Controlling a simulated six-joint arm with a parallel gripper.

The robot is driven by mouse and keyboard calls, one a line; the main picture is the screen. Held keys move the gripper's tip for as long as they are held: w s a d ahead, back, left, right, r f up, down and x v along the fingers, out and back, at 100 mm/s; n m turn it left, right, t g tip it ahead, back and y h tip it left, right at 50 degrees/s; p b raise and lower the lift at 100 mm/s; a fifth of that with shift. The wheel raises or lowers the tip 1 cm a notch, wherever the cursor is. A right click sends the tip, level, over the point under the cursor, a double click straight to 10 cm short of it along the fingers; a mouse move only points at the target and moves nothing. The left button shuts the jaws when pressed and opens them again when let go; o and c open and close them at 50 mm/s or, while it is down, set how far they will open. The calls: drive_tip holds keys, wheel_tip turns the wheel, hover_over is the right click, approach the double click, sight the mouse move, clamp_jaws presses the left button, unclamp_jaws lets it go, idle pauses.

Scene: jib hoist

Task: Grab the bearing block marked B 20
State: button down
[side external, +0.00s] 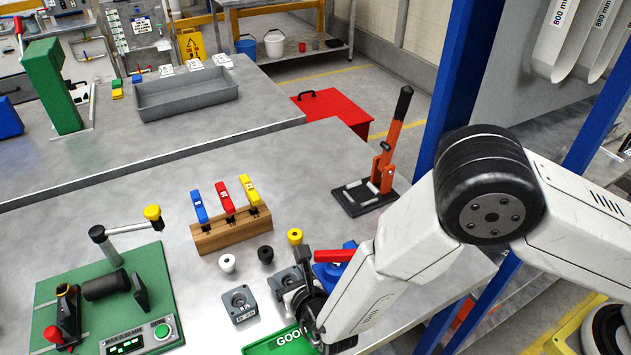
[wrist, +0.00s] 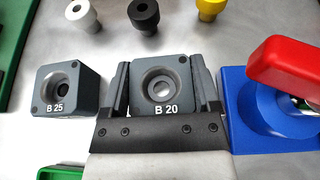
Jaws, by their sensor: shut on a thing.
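The bearing block marked B 20 (wrist: 164,73) is a dark grey block with a round bore, and its white label reads clearly in the wrist view. My gripper (wrist: 162,88) has one finger on each side of this block and is shut on it. In the side view the B 20 block (side external: 286,281) is partly hidden by my gripper (side external: 301,287). I cannot tell whether the block is touching the table. A similar block marked B 25 (wrist: 67,88) stands just to the left, apart from my gripper; it also shows in the side view (side external: 239,304).
A blue fixture with a red handle (wrist: 285,70) stands close on the right. White, black and yellow bushings (wrist: 145,14) stand behind the blocks. A green GOOD tray (side external: 262,347) lies in front. A wooden rack (side external: 232,231) and green hand press base (side external: 150,275) are farther left.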

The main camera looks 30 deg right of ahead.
sight(289, 281)
drive_tip(key=shift+r, duration=0.25)
wheel_tip(289, 281, up, 10)
drive_tip(key=shift+f, duration=0.15)
idle(0.8)
